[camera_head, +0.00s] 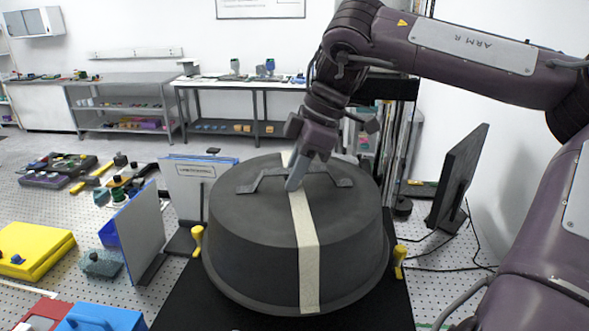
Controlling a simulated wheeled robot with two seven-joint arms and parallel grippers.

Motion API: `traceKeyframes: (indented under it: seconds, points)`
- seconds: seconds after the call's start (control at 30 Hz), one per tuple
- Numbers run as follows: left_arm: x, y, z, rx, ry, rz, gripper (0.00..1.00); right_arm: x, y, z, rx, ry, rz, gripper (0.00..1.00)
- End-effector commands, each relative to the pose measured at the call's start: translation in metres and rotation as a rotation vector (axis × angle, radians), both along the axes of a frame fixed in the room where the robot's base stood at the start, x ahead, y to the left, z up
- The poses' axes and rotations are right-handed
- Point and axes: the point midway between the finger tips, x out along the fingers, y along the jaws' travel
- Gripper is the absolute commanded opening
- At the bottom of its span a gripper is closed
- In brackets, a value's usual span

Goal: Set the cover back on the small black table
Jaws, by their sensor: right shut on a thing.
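The cover (350,240) is a large dark grey round lid with a pale stripe down its front and a dark bar handle on top. It sits over the small black table (180,307), whose black surface shows in front and beside it. I cannot tell whether its rim touches the surface. My right gripper (293,183) comes down from above and is shut on the cover's handle (335,181). The fingers partly hide the handle's middle. My left gripper is not in view.
Yellow knobs (197,241) stand beside the cover. A grey panel (139,232) is on the left and a dark monitor (460,176) on the right, with loose cables. A yellow box (35,249) and a blue box (103,317) lie on the perforated table at left.

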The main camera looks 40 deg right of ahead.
Motion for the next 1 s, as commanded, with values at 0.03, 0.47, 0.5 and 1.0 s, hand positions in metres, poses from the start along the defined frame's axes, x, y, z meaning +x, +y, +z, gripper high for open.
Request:
traceKeyframes:
  seconds: [0.03, 0.47, 0.5, 1.0]
  points:
    - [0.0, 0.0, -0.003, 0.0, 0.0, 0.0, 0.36, 0.0, 0.0, -0.002, 0.001, -0.002, 0.001, 0.0]
    - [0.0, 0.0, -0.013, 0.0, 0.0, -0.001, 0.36, 0.0, 0.0, -0.019, 0.002, -0.003, 0.001, 0.0]
    - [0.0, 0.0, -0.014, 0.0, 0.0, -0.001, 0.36, 0.0, 0.0, -0.021, 0.002, -0.003, 0.001, 0.0]
    - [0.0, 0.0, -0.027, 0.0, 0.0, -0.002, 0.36, 0.0, 0.0, -0.04, 0.0, -0.003, 0.0, 0.0]
